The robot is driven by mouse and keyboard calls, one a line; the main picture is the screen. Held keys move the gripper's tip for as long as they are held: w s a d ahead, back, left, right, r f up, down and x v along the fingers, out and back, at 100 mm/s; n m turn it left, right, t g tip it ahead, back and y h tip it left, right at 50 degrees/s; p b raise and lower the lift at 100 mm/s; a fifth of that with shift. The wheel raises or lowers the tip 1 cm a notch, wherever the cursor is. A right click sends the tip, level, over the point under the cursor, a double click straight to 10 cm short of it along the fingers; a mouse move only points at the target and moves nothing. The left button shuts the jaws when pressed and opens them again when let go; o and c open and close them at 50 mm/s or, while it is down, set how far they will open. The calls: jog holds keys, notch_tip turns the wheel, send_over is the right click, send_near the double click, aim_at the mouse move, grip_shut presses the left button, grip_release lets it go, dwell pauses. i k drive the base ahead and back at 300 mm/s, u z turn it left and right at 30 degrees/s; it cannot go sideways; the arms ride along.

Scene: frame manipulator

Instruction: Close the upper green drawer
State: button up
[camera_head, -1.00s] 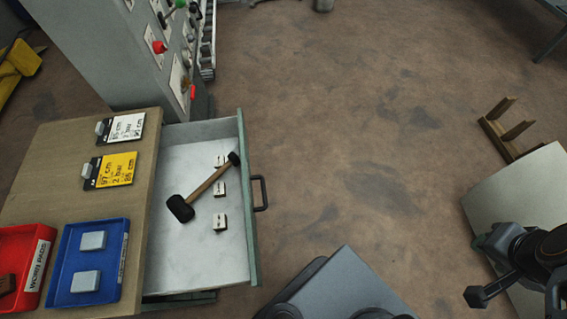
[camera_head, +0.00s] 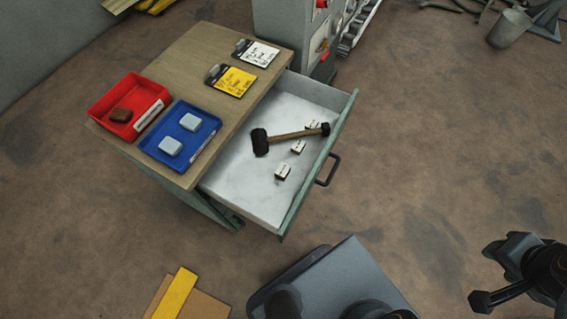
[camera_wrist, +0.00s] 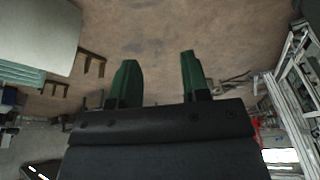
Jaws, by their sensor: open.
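The upper green drawer (camera_head: 318,165) is pulled out from the right side of a wooden-topped cabinet in the head view. Its dark handle (camera_head: 329,170) is on the outer face. Inside lie a black-headed hammer (camera_head: 288,136) and several small light blocks (camera_head: 283,171). My gripper (camera_wrist: 157,75) shows in the wrist view with its two green fingers apart and nothing between them. In the head view part of my arm is at the lower right, well apart from the drawer; the fingertips are hidden there.
On the cabinet top (camera_head: 195,50) are a red tray (camera_head: 97,110), a blue tray (camera_head: 205,137), a yellow card (camera_head: 231,81) and a white card (camera_head: 258,53). A grey machine (camera_head: 275,25) stands behind. A bucket (camera_head: 508,28) is at the far right. Floor right of the drawer is clear.

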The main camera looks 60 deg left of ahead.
aim_at(246, 182)
jog(key=u, duration=2.85)
jog(key=k, duration=0.25)
jog(key=z, duration=0.9)
jog(key=i, duration=0.25)
jog(key=u, duration=0.5)
